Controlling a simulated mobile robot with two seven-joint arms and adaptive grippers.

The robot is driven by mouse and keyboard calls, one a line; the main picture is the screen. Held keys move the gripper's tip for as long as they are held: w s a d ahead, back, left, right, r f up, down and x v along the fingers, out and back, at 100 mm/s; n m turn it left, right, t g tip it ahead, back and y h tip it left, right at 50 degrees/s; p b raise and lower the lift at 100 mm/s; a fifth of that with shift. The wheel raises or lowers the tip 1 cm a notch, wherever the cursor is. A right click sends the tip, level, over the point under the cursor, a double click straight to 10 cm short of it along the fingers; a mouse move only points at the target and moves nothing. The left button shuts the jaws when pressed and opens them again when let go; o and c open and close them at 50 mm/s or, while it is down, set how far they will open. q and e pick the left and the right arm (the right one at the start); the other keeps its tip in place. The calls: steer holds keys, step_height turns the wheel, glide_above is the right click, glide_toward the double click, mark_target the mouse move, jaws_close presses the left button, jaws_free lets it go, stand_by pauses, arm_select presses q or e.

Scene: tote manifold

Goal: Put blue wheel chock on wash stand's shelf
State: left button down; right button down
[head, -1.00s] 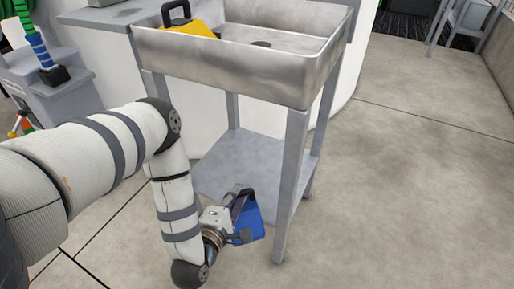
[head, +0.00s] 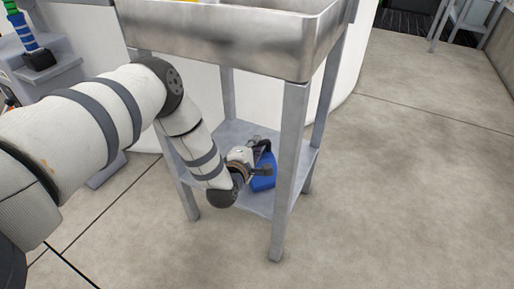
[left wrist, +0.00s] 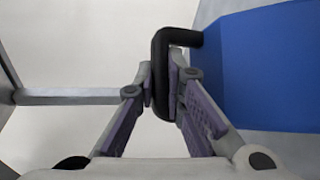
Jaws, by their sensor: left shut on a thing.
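The blue wheel chock (head: 263,180) is at the wash stand, over its lower shelf (head: 232,135). My left gripper (head: 262,158) is shut on the chock's black handle, which shows between the fingers in the left wrist view (left wrist: 161,75). The chock's blue body (left wrist: 265,65) fills the right of that view. The wash stand's metal basin (head: 235,40) is above my gripper. I cannot tell whether the chock's underside touches the shelf. My right gripper is not in view.
The stand's front right leg (head: 288,170) is close to the right of the chock. The front left leg (head: 184,185) is behind my arm. Open concrete floor (head: 410,180) lies to the right. A grey stepped unit (head: 60,75) stands at the left.

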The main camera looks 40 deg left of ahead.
arm_select(q)
steer(key=shift+f, duration=0.1)
steer(key=c, duration=2.1)
jaws_free()
steer(key=shift+f, duration=0.2)
steer(key=o, duration=0.4)
